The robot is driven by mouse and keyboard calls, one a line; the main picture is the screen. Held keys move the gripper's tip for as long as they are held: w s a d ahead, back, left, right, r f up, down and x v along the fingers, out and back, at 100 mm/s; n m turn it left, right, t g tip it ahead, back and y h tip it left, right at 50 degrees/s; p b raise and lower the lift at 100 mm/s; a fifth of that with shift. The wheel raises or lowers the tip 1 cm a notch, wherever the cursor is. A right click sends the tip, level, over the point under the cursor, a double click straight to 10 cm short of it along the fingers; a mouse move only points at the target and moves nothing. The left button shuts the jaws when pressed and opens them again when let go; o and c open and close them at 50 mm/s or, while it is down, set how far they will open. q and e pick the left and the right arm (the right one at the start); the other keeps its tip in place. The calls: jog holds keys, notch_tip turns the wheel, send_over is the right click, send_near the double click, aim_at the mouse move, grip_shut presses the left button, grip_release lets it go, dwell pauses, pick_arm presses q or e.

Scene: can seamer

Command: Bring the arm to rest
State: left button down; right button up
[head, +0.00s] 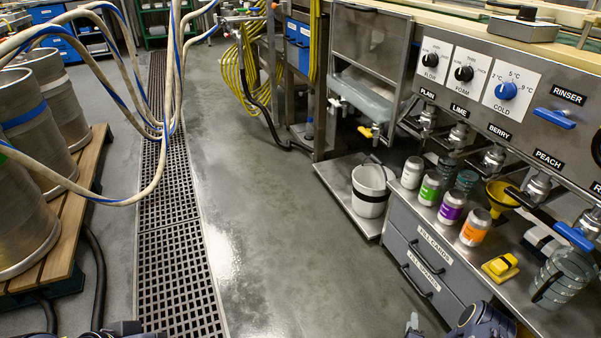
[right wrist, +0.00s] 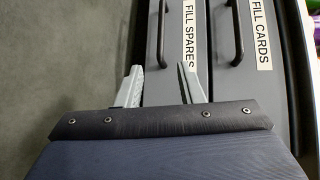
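My right arm (head: 485,322) shows at the bottom edge of the head view, in front of the drawer cabinet. The tip of my right gripper (head: 412,323) shows just left of it, low over the floor. In the right wrist view my right gripper (right wrist: 160,72) has its two grey fingers apart, with nothing between them. The fingers are over the floor edge and the drawer front marked FILL SPARES (right wrist: 188,35). Dark parts at the bottom left of the head view seem to be my left arm; its gripper is not seen.
The drawer cabinet (head: 400,218) and counter (head: 575,322) stand close on the right, with several cans, a yellow funnel (head: 500,195) and taps above. A white bucket (head: 370,190) stands on a low shelf. Kegs on a pallet (head: 85,195) stand left. The middle floor (head: 290,240) is clear.

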jog(key=w+d+r+n+g+y, duration=0.1)
jog(key=w+d+r+n, duration=0.1)
jog(key=w+r, duration=0.35)
jog(key=w+d+r+n+g+y, duration=0.1)
jog(key=w+d+r+n, duration=0.15)
jog(key=r, duration=0.65)
notch_tip(320, 180, up, 18)
jog(key=a+n+g+y, duration=0.2)
jog(key=a+n, duration=0.1)
jog(key=n, duration=0.2)
jog(key=s+a+r+n+g+y, duration=0.2)
jog(key=s+a+r+n, duration=0.4)
jog(key=s+r, duration=0.65)
jog(key=s+a+r+n+g+y+p, duration=0.1)
jog(key=s+a+n, duration=0.1)
jog(key=s+a, duration=0.35)
jog(key=s+a+r+n+g+y, duration=0.1)
jog(key=s+a+r+n, duration=0.1)
jog(key=s, duration=0.7)
jog(key=s+a+r+n+g+y+p, duration=0.1)
jog(key=s+a+n, duration=0.15)
jog(key=s, duration=0.55)
notch_tip(320, 180, up, 37)
jog(key=p, duration=3.7)
jog(key=shift+w+a+m, duration=0.3)
jog(key=shift+w+m, duration=0.1)
